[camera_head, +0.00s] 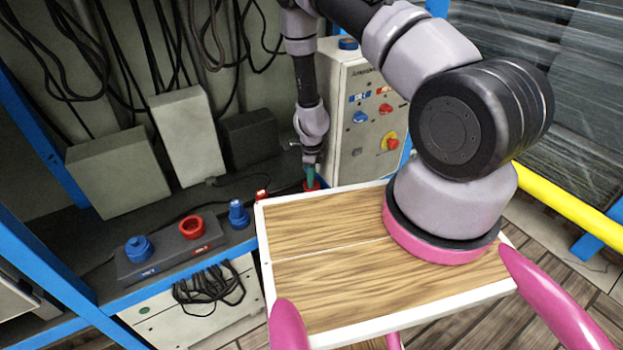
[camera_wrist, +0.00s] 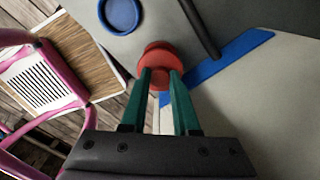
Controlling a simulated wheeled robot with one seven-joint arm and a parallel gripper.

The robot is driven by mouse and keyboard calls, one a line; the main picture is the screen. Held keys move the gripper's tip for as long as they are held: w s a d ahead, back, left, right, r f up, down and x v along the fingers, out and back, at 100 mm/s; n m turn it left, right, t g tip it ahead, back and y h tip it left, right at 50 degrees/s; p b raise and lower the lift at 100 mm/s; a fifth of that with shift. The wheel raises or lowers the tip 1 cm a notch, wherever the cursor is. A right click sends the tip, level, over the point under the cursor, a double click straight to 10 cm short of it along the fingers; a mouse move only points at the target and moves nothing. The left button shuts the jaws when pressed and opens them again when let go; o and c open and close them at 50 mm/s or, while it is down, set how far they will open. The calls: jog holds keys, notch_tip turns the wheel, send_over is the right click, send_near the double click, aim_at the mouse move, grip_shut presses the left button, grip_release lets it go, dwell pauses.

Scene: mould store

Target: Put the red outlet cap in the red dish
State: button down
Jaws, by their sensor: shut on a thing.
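My gripper (camera_head: 312,180) hangs at the right end of the dark shelf, beside the pale control cabinet. Its green fingers (camera_wrist: 160,88) are shut on the red outlet cap (camera_wrist: 160,80), which shows as red at the fingertips in the head view (camera_head: 311,186). In the wrist view a wider red round part lies at and just past the tips. I cannot tell whether it is the cap's flange or the red dish. No separate red dish shows clearly. A red ring-shaped outlet (camera_head: 191,227) is open on the dark block.
A blue cap (camera_head: 138,249) sits on the same block, and another blue piece (camera_head: 238,214) stands near the shelf edge. A blue round piece (camera_head: 348,43) is on the cabinet (camera_head: 345,140). My wood-topped deck fills the front. Cables hang behind.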

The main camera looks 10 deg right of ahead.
jog(key=shift+f, duration=0.7)
dwell(0.7)
jog(key=c, duration=0.6)
grip_release()
jog(key=o, duration=0.4)
jog(key=shift+r, duration=3.75)
